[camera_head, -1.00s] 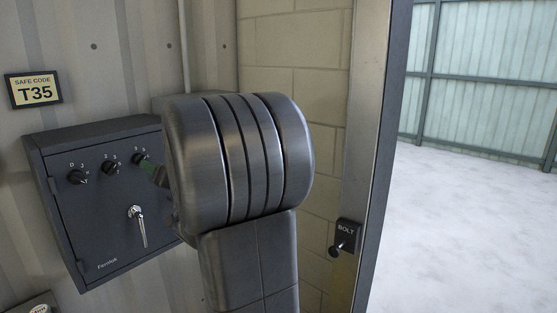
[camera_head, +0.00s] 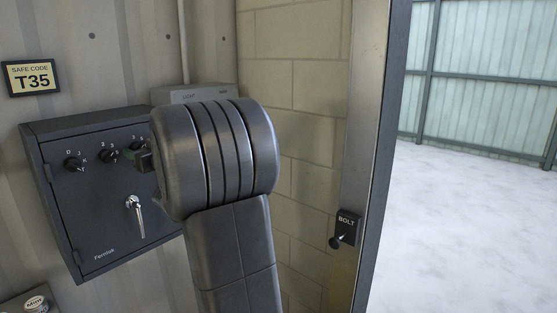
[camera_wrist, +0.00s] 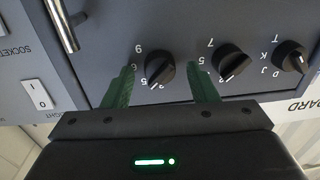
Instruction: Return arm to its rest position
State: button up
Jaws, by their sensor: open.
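My gripper (camera_wrist: 160,67) is open, its two green fingers on either side of the third dial (camera_wrist: 160,70) of the dark grey safe. I cannot tell whether they touch it. In the head view the safe (camera_head: 95,220) hangs on the left wall, with a first dial (camera_head: 73,164), a second dial (camera_head: 108,156) and a silver lever handle (camera_head: 135,215). My arm stands in front of the safe's right side and hides most of the gripper. A sign above the safe (camera_head: 31,78) reads "SAFE CODE T35".
A grey light box (camera_head: 190,95) is behind my arm, and a white rocker switch (camera_wrist: 39,94) shows in the wrist view. A bolt switch (camera_head: 345,228) is on the door post at right. Open snowy floor (camera_head: 470,220) lies beyond the doorway.

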jog(key=s+d+n+b, duration=0.2)
jog(key=s+d, duration=0.4)
jog(key=d, duration=0.3)
jog(key=shift+s, duration=0.35)
jog(key=shift+r, duration=0.1)
